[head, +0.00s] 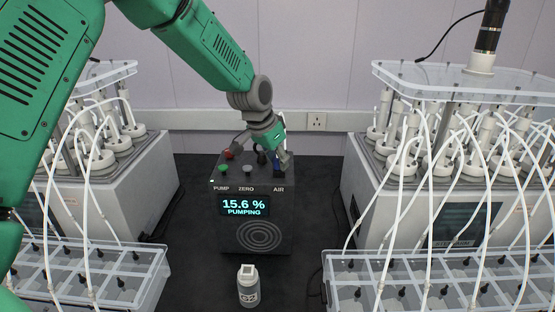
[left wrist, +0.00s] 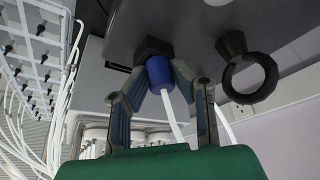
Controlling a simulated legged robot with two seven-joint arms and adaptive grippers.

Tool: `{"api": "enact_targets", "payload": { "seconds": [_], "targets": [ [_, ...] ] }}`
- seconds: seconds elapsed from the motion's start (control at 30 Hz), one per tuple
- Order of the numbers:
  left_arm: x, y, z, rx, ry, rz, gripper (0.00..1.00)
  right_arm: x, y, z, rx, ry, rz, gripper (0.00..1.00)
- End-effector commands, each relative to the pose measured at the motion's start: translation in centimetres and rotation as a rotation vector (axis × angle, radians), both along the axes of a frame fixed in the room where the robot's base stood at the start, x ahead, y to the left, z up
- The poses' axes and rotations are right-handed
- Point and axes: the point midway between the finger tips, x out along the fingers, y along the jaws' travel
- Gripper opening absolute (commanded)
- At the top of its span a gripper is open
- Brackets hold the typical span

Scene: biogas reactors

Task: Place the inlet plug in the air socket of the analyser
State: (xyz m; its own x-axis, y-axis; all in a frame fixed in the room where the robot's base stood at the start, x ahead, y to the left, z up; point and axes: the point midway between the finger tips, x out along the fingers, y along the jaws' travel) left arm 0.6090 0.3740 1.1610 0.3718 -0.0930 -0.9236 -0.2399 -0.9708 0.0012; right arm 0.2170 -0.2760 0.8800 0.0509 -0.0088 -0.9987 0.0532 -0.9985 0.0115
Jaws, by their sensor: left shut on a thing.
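The analyser (head: 234,233) is a dark box between the two reactor units. Its display reads 15.6 % and PUMPING, and its top panel is marked PUMP, ZERO and AIR. My left gripper (head: 280,160) is over the AIR corner, and its tips hide much of the socket in the head view. In the left wrist view, its two fingers (left wrist: 158,78) are shut on the blue inlet plug (left wrist: 160,72), which trails a white tube. The plug's end meets a dark angular fitting (left wrist: 152,47) on the panel; how deep it sits cannot be told. My right gripper is not in view.
Red (head: 228,154) and green (head: 224,168) buttons are on the panel's left. A black ring (left wrist: 248,78) stands close beside the fingers in the left wrist view. A small labelled bottle (head: 248,286) stands in front. Reactor units (head: 387,205) with many white tubes flank the analyser.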

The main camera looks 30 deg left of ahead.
Motion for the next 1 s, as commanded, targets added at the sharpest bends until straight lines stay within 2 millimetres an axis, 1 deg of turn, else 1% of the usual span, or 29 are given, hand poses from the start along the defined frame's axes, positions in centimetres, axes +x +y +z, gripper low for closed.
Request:
{"api": "enact_targets", "payload": {
  "seconds": [0.03, 0.07, 0.1, 0.13, 0.17, 0.43, 0.57, 0.67, 1.0],
  "targets": [
    [0.0, 0.7, -0.1, 0.016, -0.002, 0.007, 0.00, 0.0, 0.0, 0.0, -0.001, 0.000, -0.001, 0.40],
    [0.0, 0.7, -0.1, 0.017, -0.002, 0.007, 0.00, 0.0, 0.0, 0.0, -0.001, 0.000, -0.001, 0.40],
    [0.0, 0.7, -0.1, 0.017, -0.002, 0.007, 0.27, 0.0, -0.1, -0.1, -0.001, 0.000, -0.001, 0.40],
    [0.1, 0.6, 0.0, 0.018, -0.002, 0.007, 0.37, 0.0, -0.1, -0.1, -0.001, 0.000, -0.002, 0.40],
    [0.1, 0.6, 0.0, 0.018, -0.002, 0.007, 0.41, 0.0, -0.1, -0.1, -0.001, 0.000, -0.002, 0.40],
    [0.0, 0.5, 0.1, 0.013, -0.003, 0.006, 0.41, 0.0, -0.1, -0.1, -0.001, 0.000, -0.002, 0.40],
    [-0.2, 0.6, 0.8, 0.012, -0.005, 0.005, 0.41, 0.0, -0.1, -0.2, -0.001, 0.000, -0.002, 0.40],
    [-0.7, 0.7, 2.1, 0.012, -0.007, 0.006, 0.41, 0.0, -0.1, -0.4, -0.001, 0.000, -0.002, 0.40],
    [-3.4, 0.9, 8.8, 0.015, -0.008, 0.006, 0.41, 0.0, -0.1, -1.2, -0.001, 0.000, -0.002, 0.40]
  ]
}}
